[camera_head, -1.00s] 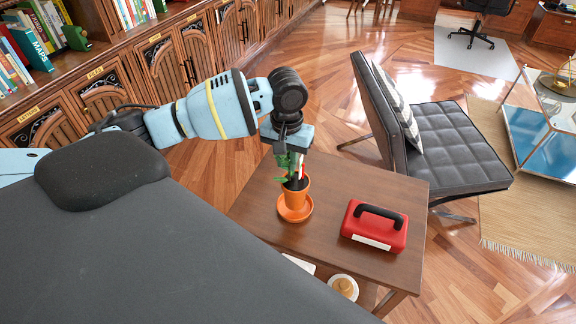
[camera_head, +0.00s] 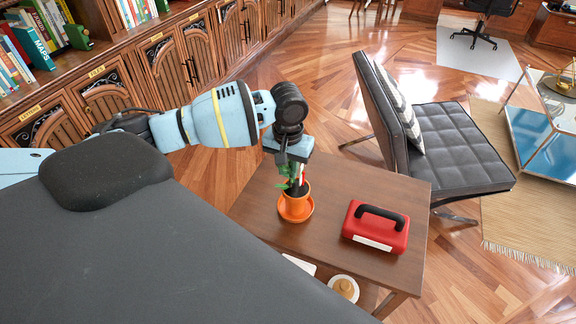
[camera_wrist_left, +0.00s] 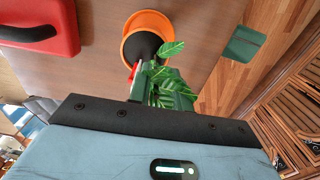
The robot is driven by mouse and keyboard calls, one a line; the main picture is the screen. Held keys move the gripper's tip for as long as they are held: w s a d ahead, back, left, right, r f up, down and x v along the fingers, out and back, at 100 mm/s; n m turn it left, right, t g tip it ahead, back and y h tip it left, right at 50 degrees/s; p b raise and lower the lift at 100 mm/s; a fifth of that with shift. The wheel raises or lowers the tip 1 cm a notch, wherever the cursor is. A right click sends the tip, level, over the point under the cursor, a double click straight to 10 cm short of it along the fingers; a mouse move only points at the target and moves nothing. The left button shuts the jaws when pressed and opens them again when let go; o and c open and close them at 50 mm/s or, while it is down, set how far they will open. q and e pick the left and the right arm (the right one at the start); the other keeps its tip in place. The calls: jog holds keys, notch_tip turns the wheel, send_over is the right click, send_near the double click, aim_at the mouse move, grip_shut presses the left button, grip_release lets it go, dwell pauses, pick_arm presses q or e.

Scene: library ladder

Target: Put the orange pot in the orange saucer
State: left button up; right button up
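The orange pot (camera_head: 295,205), holding dark soil and a green plant, stands upright over the orange saucer (camera_head: 310,212) on the brown side table and appears to be in it. Its underside contact is hidden. My left gripper (camera_head: 297,172) points down from above at the pot's rim, among the leaves, and appears shut on the pot. In the left wrist view the pot's rim and soil (camera_wrist_left: 145,46) are just beyond the fingers, with the saucer (camera_wrist_left: 147,17) behind. Leaves hide much of the grip. My right gripper is not in view.
A red case with a black handle (camera_head: 375,226) stands on the table (camera_head: 330,185) to the right of the saucer. A black chair (camera_head: 440,140) stands behind the table. Wooden bookcases (camera_head: 165,70) line the left. The table's far right corner is clear.

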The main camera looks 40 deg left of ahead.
pick_arm(q)
jog(key=o, duration=0.5)
jog(key=shift+c, duration=0.2)
jog(key=shift+r, duration=0.15)
notch_tip(320, 180, up, 12)
jog(key=p, duration=0.1)
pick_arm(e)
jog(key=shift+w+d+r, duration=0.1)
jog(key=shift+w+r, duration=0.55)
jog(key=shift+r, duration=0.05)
